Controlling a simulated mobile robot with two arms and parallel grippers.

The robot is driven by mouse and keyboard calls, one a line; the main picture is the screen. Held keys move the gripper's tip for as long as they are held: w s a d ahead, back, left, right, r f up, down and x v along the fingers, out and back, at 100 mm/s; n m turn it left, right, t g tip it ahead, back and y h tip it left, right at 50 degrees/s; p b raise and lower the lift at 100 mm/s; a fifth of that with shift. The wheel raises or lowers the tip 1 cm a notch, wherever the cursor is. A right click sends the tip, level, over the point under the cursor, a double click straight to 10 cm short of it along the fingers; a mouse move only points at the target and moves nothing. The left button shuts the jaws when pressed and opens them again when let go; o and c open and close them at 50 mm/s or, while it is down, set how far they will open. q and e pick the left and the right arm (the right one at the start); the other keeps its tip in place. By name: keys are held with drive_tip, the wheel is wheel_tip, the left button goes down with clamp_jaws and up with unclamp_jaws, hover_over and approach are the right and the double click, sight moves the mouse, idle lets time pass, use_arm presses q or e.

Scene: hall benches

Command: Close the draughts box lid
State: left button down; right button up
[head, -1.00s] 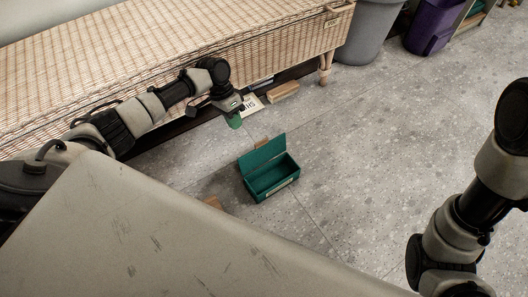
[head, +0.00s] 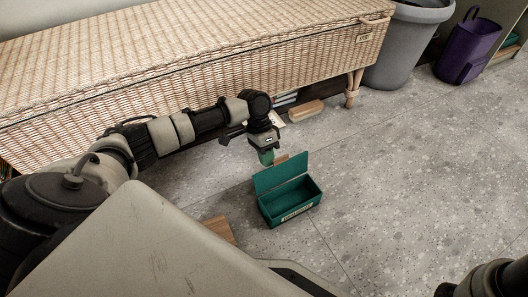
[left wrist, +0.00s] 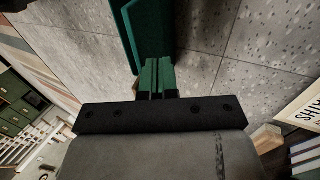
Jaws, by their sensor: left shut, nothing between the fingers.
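The draughts box (head: 297,208) is a small dark green box on the grey floor, with a pale label on its front. Its lid (head: 279,175) stands up along the back edge, open, and the inside looks empty. My left gripper (head: 266,158) is shut and empty, with green fingertips just behind and above the lid's upper left edge. In the left wrist view the shut fingers (left wrist: 157,80) point at the green box (left wrist: 150,30); I cannot tell whether they touch it. My right gripper is out of view.
A long wicker bench (head: 200,75) runs along the back. A wooden block (head: 306,110) lies by its leg, and a wooden piece (head: 217,231) lies left of the box. A grey bin (head: 405,45) and purple container (head: 468,48) stand at the back right. Floor right of the box is clear.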

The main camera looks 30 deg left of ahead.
use_arm(q)
drive_tip(key=shift+s+d+f, duration=0.15)
drive_tip(key=shift+d+f, duration=0.05)
drive_tip(key=shift+f, duration=0.3)
